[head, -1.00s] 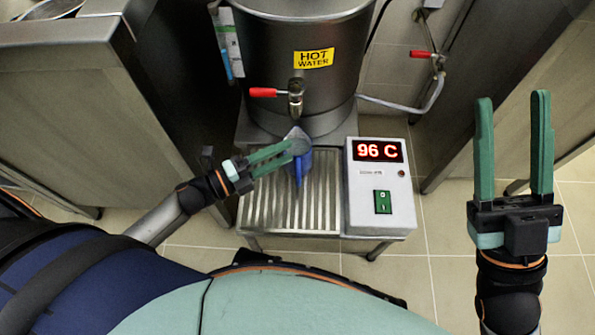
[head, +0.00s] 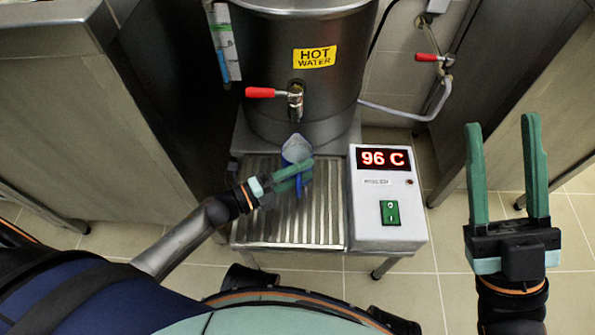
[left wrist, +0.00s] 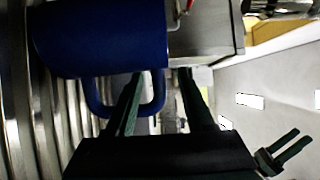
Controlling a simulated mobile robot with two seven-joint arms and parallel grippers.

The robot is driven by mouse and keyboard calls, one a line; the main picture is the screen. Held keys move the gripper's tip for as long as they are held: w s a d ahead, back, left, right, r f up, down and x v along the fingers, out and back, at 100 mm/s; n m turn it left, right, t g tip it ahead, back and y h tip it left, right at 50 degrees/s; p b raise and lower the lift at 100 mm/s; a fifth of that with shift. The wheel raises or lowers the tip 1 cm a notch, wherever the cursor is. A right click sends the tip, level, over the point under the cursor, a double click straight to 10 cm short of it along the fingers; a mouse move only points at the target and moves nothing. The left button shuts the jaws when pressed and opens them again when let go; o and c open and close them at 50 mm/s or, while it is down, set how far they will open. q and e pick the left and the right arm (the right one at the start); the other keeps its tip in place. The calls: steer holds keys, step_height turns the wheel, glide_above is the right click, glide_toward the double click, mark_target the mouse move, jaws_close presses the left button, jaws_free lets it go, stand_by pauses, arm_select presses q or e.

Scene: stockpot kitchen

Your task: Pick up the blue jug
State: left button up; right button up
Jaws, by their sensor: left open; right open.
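The blue jug (head: 297,149) stands on the slatted drip tray under the urn's tap in the head view. Its pale opening faces up and its blue handle points toward me. In the left wrist view the blue body (left wrist: 100,38) fills the upper left, with the handle loop (left wrist: 158,95) below it. My left gripper (head: 308,170) is open at the jug's near side, its fingers hiding part of the handle. In the wrist view the handle's outer bar shows between the fingers; whether they touch it I cannot tell. My right gripper (head: 503,120) is open, empty and far to the right.
The steel hot water urn (head: 310,80) with a red-handled tap (head: 272,92) rises behind the jug. A control box (head: 388,215) reading 96 C stands right of the slatted tray (head: 325,215). Steel cabinets (head: 80,130) flank the left.

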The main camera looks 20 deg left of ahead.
arm_select(q)
steer(key=shift+x, duration=1.15)
jaws_close()
steer(key=shift+r, duration=0.15)
stand_by(0.4)
